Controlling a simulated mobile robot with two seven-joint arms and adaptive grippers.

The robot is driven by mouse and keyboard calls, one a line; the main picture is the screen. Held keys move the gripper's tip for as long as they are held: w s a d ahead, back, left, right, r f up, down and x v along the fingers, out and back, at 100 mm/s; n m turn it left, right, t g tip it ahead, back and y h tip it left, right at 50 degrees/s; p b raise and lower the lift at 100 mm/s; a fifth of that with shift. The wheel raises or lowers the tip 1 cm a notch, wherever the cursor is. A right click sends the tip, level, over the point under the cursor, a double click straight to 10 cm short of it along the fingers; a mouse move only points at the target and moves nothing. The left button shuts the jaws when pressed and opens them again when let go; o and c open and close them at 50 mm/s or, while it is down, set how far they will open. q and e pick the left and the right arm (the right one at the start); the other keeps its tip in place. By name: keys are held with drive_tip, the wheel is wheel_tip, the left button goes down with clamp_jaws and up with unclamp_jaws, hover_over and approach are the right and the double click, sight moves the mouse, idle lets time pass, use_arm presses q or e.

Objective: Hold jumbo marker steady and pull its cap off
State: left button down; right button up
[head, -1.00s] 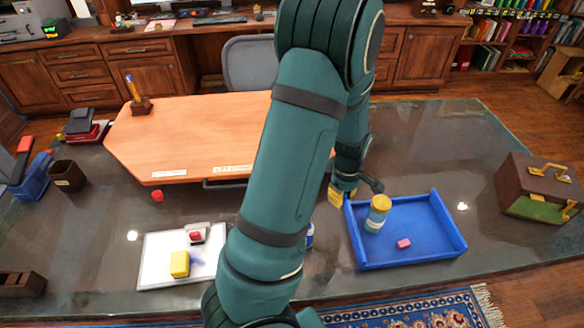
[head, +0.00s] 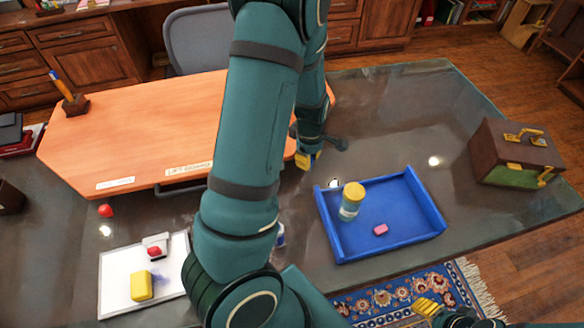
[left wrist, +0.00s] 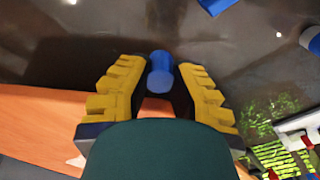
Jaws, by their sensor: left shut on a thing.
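My left gripper (head: 306,160), with yellow fingers, is low over the glass table between the orange board and the blue tray. In the left wrist view its padded fingers (left wrist: 159,90) stand on both sides of a blue cylinder, the jumbo marker (left wrist: 160,72), and are shut on it. We see its rounded blue end; the cap's edge cannot be made out. In the head view the marker is hidden by the gripper and arm. My right gripper (head: 430,308) shows only in part at the bottom right edge, over the rug, apart from the marker; its opening is unclear.
A blue tray (head: 437,212) holds a yellow-lidded jar (head: 352,202) and a pink eraser (head: 381,230). A brown case (head: 490,150) stands at right. The orange board (head: 130,130) and a whiteboard (head: 115,285) lie at left. Bare glass lies behind the tray.

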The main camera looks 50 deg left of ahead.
sight(307, 178)
use_arm(q)
wheel_tip(307, 178, down, 4)
drive_tip(key=shift+r+b, duration=0.2)
drive_tip(key=shift+b, duration=0.2)
drive_tip(key=shift+f+b, duration=0.4)
drive_tip(key=shift+f, duration=0.95)
drive_tip(key=shift+f, duration=0.15)
drive_tip(key=c, duration=1)
unclamp_jaws()
wheel_tip(307, 178, up, 12)
drive_tip(key=p, duration=0.4)
drive_tip(key=shift+s+d+r, duration=0.1)
drive_tip(key=shift+s+r, duration=0.05)
drive_tip(key=shift+r, duration=0.05)
